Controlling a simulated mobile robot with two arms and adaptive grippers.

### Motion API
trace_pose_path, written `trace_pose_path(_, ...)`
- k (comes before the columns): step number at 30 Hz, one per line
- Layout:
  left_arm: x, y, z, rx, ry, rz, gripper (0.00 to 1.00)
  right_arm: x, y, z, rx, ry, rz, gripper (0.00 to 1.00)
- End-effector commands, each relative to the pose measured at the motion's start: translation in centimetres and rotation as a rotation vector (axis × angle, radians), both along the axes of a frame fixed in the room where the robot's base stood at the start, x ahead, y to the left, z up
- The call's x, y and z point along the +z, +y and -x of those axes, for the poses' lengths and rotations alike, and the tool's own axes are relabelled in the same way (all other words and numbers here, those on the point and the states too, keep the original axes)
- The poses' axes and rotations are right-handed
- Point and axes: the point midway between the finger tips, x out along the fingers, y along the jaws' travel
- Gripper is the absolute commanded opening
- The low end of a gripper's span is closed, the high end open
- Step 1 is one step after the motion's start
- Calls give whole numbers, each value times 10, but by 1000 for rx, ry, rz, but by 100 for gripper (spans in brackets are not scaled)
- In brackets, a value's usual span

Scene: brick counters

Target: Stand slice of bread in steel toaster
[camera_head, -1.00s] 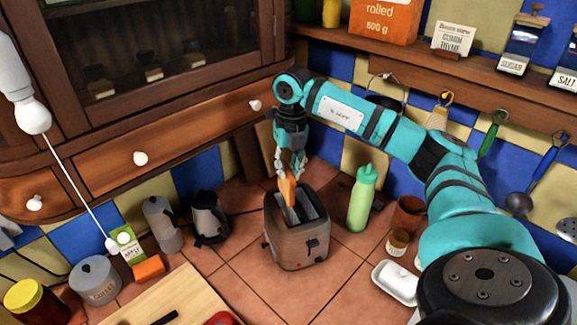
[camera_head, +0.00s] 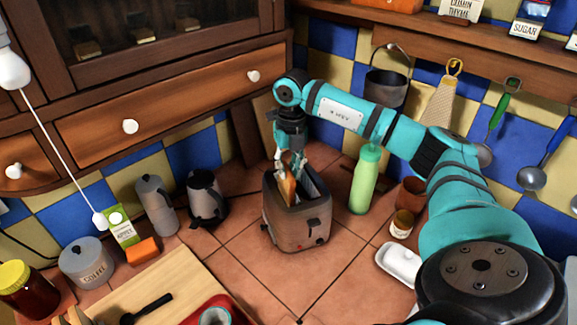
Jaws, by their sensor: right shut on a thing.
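The steel toaster (camera_head: 297,224) stands on the tiled counter in the middle of the view, with its slots facing up. My right gripper (camera_head: 289,166) is over the toaster's left slot, pointing down, and is shut on the slice of bread (camera_head: 288,187). The bread is upright, and its lower part is hidden inside the left slot. The right slot looks empty. I cannot tell if the bread touches the bottom of the slot. My left gripper is not in view.
A green bottle (camera_head: 364,180) stands close to the toaster's right. A wooden board (camera_head: 163,282) lies front left, and a white butter dish (camera_head: 399,264) front right. Tiles before the toaster are clear.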

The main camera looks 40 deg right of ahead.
Motion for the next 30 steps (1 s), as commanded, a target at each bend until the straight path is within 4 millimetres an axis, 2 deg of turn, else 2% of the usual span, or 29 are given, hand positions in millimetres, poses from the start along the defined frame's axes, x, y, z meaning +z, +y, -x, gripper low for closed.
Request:
trace_pose_path(4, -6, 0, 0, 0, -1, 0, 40, -8, 0, 0, 0, 0, 0, 0)
trace_pose_path(13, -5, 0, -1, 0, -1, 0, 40, -9, 0, 0, 0, 0, 0, 0)
trace_pose_path(14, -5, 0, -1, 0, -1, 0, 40, -9, 0, 0, 0, 0, 0, 17)
trace_pose_path(20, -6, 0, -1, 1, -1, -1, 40, -9, 0, 0, 0, 0, 0, 42)
trace_pose_path(30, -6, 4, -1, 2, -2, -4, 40, -4, 0, -1, 0, -1, -1, 42)
